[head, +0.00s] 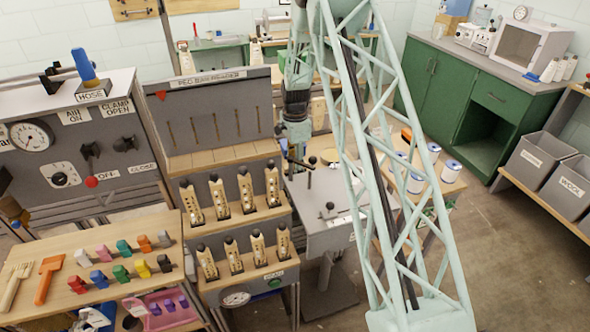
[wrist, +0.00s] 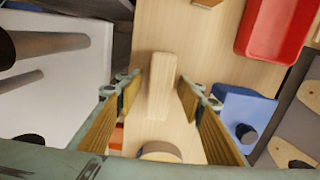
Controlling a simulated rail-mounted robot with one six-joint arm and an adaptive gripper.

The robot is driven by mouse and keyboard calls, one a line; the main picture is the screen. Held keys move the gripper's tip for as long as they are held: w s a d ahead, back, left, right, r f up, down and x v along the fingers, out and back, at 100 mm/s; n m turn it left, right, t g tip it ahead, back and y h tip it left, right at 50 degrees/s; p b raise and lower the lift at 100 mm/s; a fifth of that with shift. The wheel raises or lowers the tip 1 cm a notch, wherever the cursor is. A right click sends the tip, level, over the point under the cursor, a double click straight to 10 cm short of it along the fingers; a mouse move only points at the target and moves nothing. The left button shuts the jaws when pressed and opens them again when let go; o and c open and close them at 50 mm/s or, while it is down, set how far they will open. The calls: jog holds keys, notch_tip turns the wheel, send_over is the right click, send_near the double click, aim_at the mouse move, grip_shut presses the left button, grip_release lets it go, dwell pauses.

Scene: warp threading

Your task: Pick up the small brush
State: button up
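My gripper (wrist: 160,95) is open in the wrist view, its two wood-coloured finger pads standing apart. Between them is a pale wooden bar with rounded ends (wrist: 160,84), with gaps on both sides. It could be the handle of the small brush, but no bristles show, so I cannot tell. A round wooden end (wrist: 160,151) shows lower down, between the pads. In the head view, a cream brush-like tool (head: 15,285) and an orange one (head: 48,278) lie on the left wooden table. My fingers are not clear in the head view, where my arm covers much of the middle.
In the wrist view, a red tray (wrist: 275,28) is at upper right and a blue block (wrist: 245,110) stands right of the fingers. A white surface (wrist: 45,85) with dark rods lies left. The head view shows a peg bar panel (head: 218,110) and white spools (head: 451,171).

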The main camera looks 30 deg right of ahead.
jog(key=c, duration=1)
jog(key=shift+r, duration=0.1)
jog(key=shift+r+p, duration=0.9)
jog(key=shift+r, duration=4)
